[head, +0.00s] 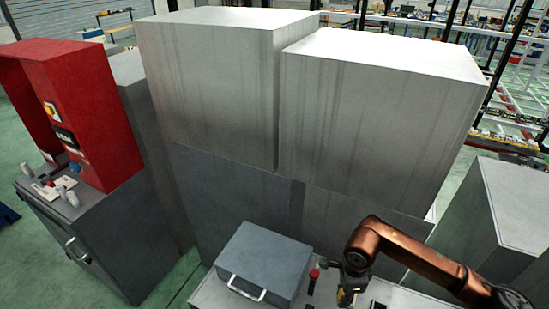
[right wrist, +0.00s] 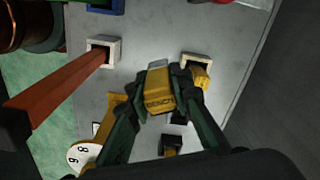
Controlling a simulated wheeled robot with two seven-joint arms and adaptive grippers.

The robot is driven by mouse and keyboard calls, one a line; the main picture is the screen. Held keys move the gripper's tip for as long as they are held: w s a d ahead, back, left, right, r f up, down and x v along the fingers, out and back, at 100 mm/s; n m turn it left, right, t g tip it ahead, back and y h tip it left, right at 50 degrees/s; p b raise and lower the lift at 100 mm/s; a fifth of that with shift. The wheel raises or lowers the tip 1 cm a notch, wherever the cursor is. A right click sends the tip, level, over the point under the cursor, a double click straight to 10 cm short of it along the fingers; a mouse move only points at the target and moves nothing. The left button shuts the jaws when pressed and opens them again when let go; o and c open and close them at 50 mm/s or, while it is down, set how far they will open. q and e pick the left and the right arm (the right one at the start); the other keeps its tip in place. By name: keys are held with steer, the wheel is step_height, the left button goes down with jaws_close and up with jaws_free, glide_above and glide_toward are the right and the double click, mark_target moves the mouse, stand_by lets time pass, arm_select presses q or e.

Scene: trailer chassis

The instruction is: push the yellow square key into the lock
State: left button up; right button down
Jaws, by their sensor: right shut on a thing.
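In the right wrist view, my right gripper (right wrist: 162,78) is shut on a yellow block with dark lettering, which I take to be the yellow square key (right wrist: 160,95). Its far end is grey. The gripper also shows small in the head view (head: 347,297), low over the grey surface at the bottom. A square socket with a pale rim (right wrist: 196,58) lies just right of the fingertips, with another yellow piece (right wrist: 202,80) at its lower edge. I cannot tell which opening is the lock, or whether the key touches one. My left gripper is not in view.
A second pale-rimmed socket (right wrist: 103,45) has a reddish-brown bar (right wrist: 62,82) running from it. A numbered white disc (right wrist: 82,156) is at lower left. A grey case with a handle (head: 265,260) and a red-topped piece (head: 314,274) stand left of my right gripper. Large grey cabinets (head: 370,110) rise behind.

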steer(key=n+b, duration=0.1)
steer(key=n, duration=0.5)
steer(key=shift+s, duration=0.15)
steer(key=n, duration=0.4)
steer(key=shift+s+b, duration=0.15)
steer(key=shift+b, duration=0.25)
steer(key=n+b, duration=0.1)
steer(key=n, duration=0.4)
steer(key=shift+s+r, duration=0.1)
steer(key=shift+s, duration=0.05)
steer(key=shift+r+n, duration=0.1)
steer(key=shift+n, duration=1.4)
